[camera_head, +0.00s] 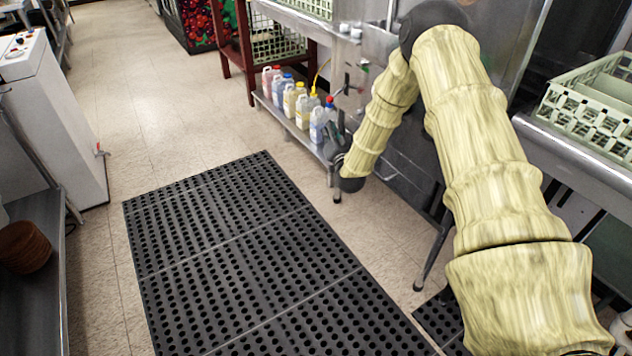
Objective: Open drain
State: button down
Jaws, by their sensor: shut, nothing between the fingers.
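My arm reaches across the right side of the head view and bends down toward the front of the steel dish machine (382,75). My gripper (338,128) is small and dark at the arm's end, close to the machine's lower front and beside the bottles. It looks shut with nothing in it. I cannot make out a drain handle for certain. A small red part (329,100) shows just above the gripper, and I cannot tell whether it is a handle or a bottle cap. My arm hides part of the machine front, and whether the gripper touches anything is unclear.
Several chemical bottles (290,100) stand on a low shelf left of my gripper. A black perforated mat (240,250) covers the floor. A counter with a pale green rack (590,115) is at right. A white cabinet (55,110) stands at left. The tiled aisle (150,70) is clear.

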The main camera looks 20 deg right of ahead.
jog(key=s+a+f+n+g+y+p, duration=0.2)
jog(key=s+a+f+g+p, duration=0.3)
jog(key=s+a+f, duration=0.5)
jog(key=shift+s+a+n+g+p, duration=0.3)
jog(key=shift+s+a+g+p, duration=0.15)
jog(key=shift+s, duration=0.85)
jog(key=shift+d, duration=0.1)
jog(key=s+a+f+n+g+y, duration=0.1)
jog(key=s+a+f+g, duration=0.25)
jog(key=s, duration=0.55)
jog(key=s+a+f+n+g, duration=0.15)
jog(key=s+f, duration=0.25)
jog(key=s, duration=0.4)
jog(key=s+a+f+n+g+y, duration=0.1)
jog(key=s+a+f+g, duration=0.25)
jog(key=s, duration=0.55)
jog(key=s+a+n+g, duration=0.1)
jog(key=s+g, duration=0.1)
jog(key=s, duration=0.8)
jog(key=s+a+n+g, duration=0.1)
jog(key=s+a+g, duration=0.1)
jog(key=s, duration=0.9)
notch_tip(320, 180, up, 12)
jog(key=p, duration=1.2)
jog(key=shift+s+d+g+h, duration=0.25)
jog(key=shift+s+g+h, duration=0.05)
